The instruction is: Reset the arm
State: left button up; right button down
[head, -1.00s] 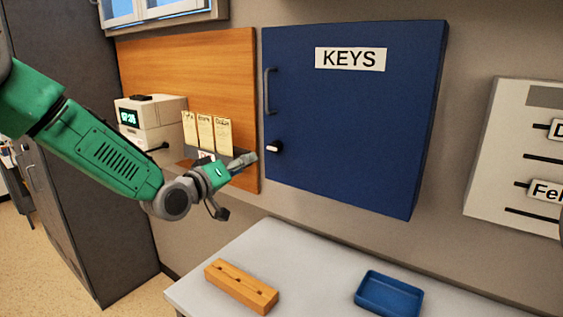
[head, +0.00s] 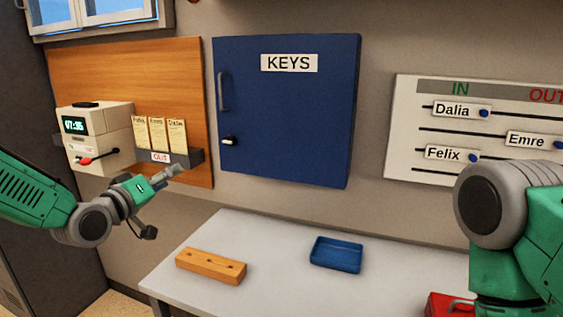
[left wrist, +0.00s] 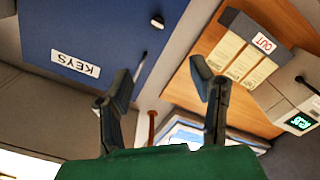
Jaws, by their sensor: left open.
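My left arm comes in from the left in the head view. My left gripper (head: 160,200) is open and empty in front of the wall below the card rack. In the left wrist view its two fingers (left wrist: 162,95) are spread apart with nothing between them. The blue KEYS cabinet (head: 285,115) is closed on the wall to the right of the gripper, and it also shows in the left wrist view (left wrist: 85,30). Part of my right arm shows at the right edge of the head view. Its gripper is out of view.
A table (head: 210,232) holds a wooden block with holes (head: 211,266), a blue tray (head: 336,254) and a red object (head: 440,305). A time clock (head: 95,135) and a card rack (head: 183,160) are on the wooden board. An IN/OUT board (head: 410,140) hangs at right.

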pick_arm(q)
jog(key=s+d+f+m+g+y+b, duration=0.1)
jog(key=s+f+g+b, duration=0.15)
jog(key=s+f, duration=0.6)
jog(key=s+d+f+g+b, duration=0.2)
jog(key=s+f+g, duration=0.1)
jog(key=f, duration=1.1)
jog(key=s+d+f+m+g+y+b, duration=0.1)
jog(key=s+f+g+b, duration=0.15)
jog(key=s+f, duration=0.65)
jog(key=s+a+f+m+g+y+b, duration=0.1)
jog(key=s+a+f+g+y+b, duration=0.1)
jog(key=s+f, duration=0.8)
jog(key=s+a+f+m+g+y+b, duration=0.1)
jog(key=s+a+f+g+y+b, duration=0.1)
jog(key=s+f+g, duration=0.4)
jog(key=s+a+f+b, duration=0.1)
jog(key=s+f, duration=0.3)
jog(key=s, duration=0.6)
jog(key=shift+s+a+b, duration=0.15)
jog(key=shift+a+b, duration=0.1)
jog(key=shift+b, duration=0.15)
